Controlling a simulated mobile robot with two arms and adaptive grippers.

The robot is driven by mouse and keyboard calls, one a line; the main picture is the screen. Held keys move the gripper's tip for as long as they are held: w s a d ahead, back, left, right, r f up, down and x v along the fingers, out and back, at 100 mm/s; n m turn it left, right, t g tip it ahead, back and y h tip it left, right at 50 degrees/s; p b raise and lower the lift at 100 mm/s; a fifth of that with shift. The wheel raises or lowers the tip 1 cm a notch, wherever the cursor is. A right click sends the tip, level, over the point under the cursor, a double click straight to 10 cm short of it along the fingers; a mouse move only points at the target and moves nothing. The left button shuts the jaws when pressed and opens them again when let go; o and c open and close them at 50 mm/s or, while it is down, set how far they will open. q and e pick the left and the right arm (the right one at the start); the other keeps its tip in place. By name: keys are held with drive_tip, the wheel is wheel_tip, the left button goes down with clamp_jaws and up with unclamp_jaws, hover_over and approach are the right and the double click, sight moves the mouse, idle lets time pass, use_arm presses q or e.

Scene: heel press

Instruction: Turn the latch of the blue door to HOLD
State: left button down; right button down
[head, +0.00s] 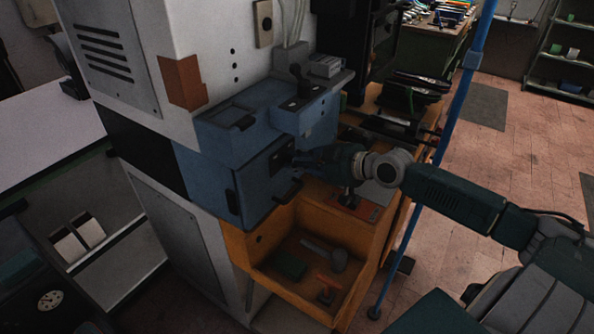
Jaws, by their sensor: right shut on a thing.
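The blue door (258,186) is on the front of the blue machine housing, left of the picture's middle, and looks closed. My right gripper (298,160) reaches in from the right and is shut at the door's right side, where the latch sits. The fingers hide most of the latch, so its pointing direction and any HOLD mark cannot be read. A dark bar handle (287,192) sticks out low on the door, just below the fingers. My left gripper is not in view.
An orange open bin (262,277) with several loose tools stands below the door. A blue upright pole (437,160) stands right of the machine, close to my right arm. A bench with dark tools is behind the gripper. The tiled floor at the right is mostly clear.

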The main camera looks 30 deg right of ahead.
drive_tip(key=shift+w+d+f+m+g+y+b, duration=0.1)
drive_tip(key=shift+f+m+g+y+b, duration=0.1)
drive_tip(key=shift+m+y+b, duration=0.8)
drive_tip(key=shift+s+d+f+m+g+y+b, duration=0.15)
drive_tip(key=shift+m+y+b, duration=0.5)
drive_tip(key=shift+m+b, duration=0.65)
drive_tip(key=shift+w+f+m+g+y+b, duration=0.15)
drive_tip(key=shift+f+m+g+y+b, duration=0.1)
drive_tip(key=shift+m+y+b, duration=0.85)
drive_tip(key=shift+m+h, duration=0.25)
drive_tip(key=shift+m, duration=0.05)
drive_tip(key=c, duration=1.6)
unclamp_jaws()
drive_tip(key=shift+c, duration=0.2)
drive_tip(key=v, duration=1.2)
drive_tip(key=shift+r, duration=0.1)
